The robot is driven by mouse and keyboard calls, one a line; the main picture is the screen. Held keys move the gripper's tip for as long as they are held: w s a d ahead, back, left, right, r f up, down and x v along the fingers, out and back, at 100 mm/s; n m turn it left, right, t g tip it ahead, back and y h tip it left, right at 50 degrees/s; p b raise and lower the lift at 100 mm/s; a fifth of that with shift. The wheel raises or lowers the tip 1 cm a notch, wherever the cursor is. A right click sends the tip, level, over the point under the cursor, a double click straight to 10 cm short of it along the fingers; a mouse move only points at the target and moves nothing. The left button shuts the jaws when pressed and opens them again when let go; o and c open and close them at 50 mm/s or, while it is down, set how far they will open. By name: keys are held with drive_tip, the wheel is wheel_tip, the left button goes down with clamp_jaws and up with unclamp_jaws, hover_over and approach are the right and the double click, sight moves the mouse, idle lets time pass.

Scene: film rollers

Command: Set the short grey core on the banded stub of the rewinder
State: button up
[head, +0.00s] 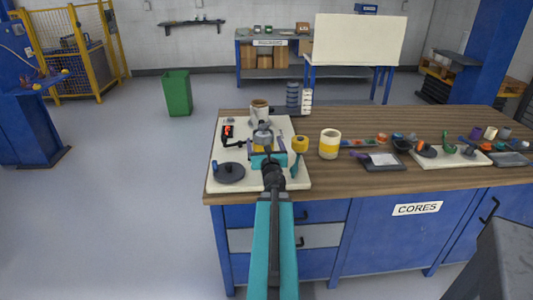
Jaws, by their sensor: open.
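My gripper (268,158) is teal and open, its jaws over the middle of a cream baseplate (298,182) on the bench. A grey and yellow part (264,139) shows just beyond the jaws; my gripper partly hides it, and I cannot tell whether it stands between them. A dark grey disc (231,175) with a small upright blue stub lies at the plate's front left. A white and brown cylinder (259,109) stands at the back of the plate. I cannot tell for sure which piece is the short grey core or which stub is banded.
A short yellow roll (300,144) and a taller cream and yellow roll (329,143) stand to the right. Dark stacked rings (292,98) stand behind. Trays and many small coloured parts crowd the right of the wooden bench (350,182). Its front strip is clear.

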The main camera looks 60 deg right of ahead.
drive_tip(key=shift+s+a+r, duration=0.1)
drive_tip(key=shift+s+a, duration=0.15)
drive_tip(key=shift+a, duration=0.1)
drive_tip(key=shift+p, duration=0.95)
drive_tip(key=p, duration=0.2)
drive_tip(key=a+p, duration=0.1)
drive_tip(key=shift+s+p, duration=0.2)
drive_tip(key=shift+p, duration=0.15)
drive_tip(key=p, duration=0.3)
drive_tip(key=shift+s+a, duration=0.3)
drive_tip(key=shift+s, duration=0.1)
drive_tip(key=shift+s+a+r+p, duration=0.1)
drive_tip(key=shift+s+a+p, duration=0.15)
drive_tip(key=shift+p, duration=0.65)
drive_tip(key=p+v, duration=0.2)
drive_tip(key=p, duration=0.2)
drive_tip(key=shift+p, duration=0.3)
drive_tip(key=shift+s, duration=0.1)
drive_tip(key=shift+a, duration=0.15)
drive_tip(key=shift+s, duration=0.1)
